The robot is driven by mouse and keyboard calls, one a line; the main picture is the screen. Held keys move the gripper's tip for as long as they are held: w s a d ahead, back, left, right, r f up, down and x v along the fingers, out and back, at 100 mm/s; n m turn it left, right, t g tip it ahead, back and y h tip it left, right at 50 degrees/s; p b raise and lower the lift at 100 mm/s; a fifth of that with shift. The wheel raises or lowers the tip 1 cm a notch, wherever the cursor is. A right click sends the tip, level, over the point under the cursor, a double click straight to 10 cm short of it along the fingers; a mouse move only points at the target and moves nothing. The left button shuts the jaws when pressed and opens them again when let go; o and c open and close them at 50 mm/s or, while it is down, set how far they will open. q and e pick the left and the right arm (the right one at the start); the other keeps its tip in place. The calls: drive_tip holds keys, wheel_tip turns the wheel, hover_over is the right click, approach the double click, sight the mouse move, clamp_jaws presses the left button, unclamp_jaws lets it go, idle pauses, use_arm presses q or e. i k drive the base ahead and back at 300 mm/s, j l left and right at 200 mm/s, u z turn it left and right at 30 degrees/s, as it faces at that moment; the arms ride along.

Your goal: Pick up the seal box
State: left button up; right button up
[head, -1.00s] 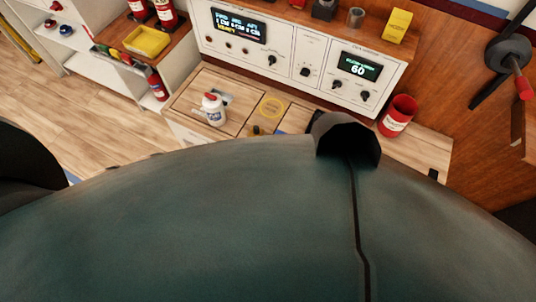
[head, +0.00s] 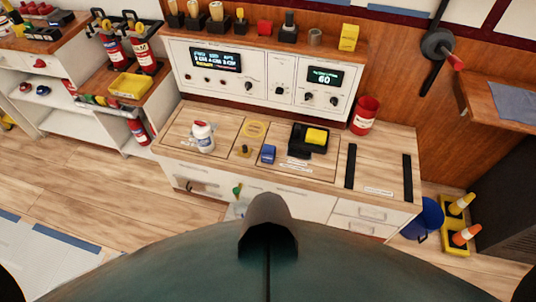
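I cannot tell for sure which thing is the seal box; no readable label marks it. A yellow upright box (head: 348,37) stands at the right end of the wooden shelf above the white instrument panel. A small blue block (head: 268,154) lies on the counter (head: 222,162). A black tray-like holder (head: 298,147) with a yellow block (head: 316,136) on it sits to the right of the blue block. Neither gripper is in view.
A blue bin (head: 424,217) and cones (head: 466,235) are on the floor at right.

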sight(268, 153)
drive_tip(key=i+l+z, duration=0.35)
drive_tip(key=i+l, duration=0.5)
drive_tip(key=i, duration=0.15)
